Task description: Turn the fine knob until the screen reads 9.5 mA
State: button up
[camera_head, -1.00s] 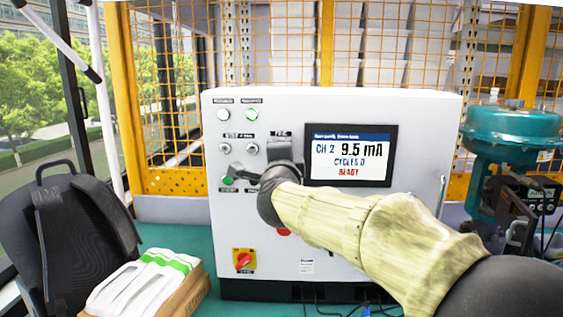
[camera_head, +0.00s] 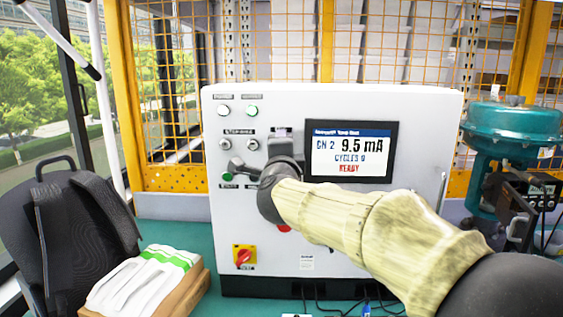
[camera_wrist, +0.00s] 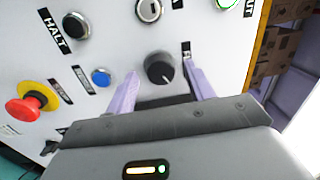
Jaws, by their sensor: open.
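The screen (camera_head: 349,151) on the white cabinet reads CH 2, 9.5 mA, CYCLES 0, READY. A dark round knob (camera_wrist: 158,68) with a white pointer line shows in the wrist view; its label is too small to read, so I cannot confirm from it that this is the fine knob. My gripper (camera_wrist: 163,75) is open, with one pale finger on each side of the knob. Gaps show between the fingers and the knob, and nothing is gripped. In the head view my gripper (camera_head: 243,170) is close to the panel, and my wrist hides the knob.
Near the knob in the wrist view are a blue button (camera_wrist: 101,77), a black HALT button (camera_wrist: 75,25), a key switch (camera_wrist: 149,9) and a red emergency button (camera_wrist: 23,109). A red rotary switch (camera_head: 243,257) is low on the cabinet. A teal valve actuator (camera_head: 513,128) stands to the right.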

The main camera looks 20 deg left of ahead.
jog(key=b+v, duration=0.1)
jog(key=v, duration=1.6)
jog(key=shift+b, duration=0.35)
jog(key=shift+f, duration=0.15)
